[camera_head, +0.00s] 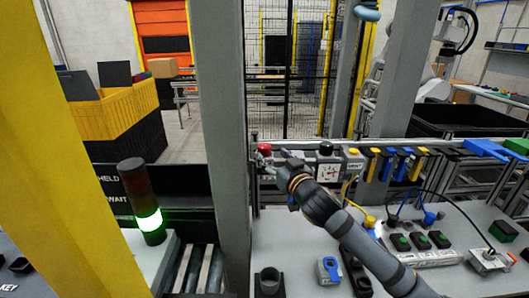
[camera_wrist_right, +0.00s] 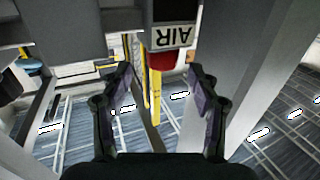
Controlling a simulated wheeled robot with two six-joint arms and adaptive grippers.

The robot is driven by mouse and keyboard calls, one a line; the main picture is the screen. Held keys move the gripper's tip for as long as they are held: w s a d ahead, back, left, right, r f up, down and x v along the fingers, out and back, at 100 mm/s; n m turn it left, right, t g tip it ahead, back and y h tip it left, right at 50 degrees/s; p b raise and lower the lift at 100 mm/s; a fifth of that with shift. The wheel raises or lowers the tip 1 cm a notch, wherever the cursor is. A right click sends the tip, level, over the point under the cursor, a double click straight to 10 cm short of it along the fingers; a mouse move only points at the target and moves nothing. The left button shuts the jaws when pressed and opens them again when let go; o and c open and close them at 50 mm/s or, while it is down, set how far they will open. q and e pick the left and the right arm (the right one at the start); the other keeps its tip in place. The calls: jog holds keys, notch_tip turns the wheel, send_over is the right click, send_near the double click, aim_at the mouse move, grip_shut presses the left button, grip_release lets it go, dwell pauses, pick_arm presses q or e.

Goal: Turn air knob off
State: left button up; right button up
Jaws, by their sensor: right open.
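The air knob is red (camera_head: 264,148) and sits at the left end of the row of devices on the rail in the head view. In the right wrist view the red knob (camera_wrist_right: 162,61) shows against a dark box labelled AIR (camera_wrist_right: 172,37), seen upside down. My right gripper (camera_head: 262,161) is at the knob, just below it in the head view. In the wrist view its two fingers (camera_wrist_right: 158,80) are spread, one to each side of the knob, with gaps; I see no contact. The knob's setting cannot be told. My left gripper is not in view.
A grey post (camera_head: 222,120) stands close left of my right gripper. A gauge box (camera_head: 327,172) and a black knob (camera_head: 326,148) are to the right. A signal tower (camera_head: 144,205) glows green. The bench below carries a blue-topped padlock-like item (camera_head: 329,268) and switch boxes (camera_head: 420,246).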

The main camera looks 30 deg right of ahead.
aim_at(267, 150)
jog(key=w, duration=0.5)
jog(key=shift+r, duration=0.25)
jog(key=shift+w+f, duration=0.1)
jog(key=shift+w, duration=0.5)
jog(key=shift+s, duration=0.1)
jog(key=shift+c, duration=0.4)
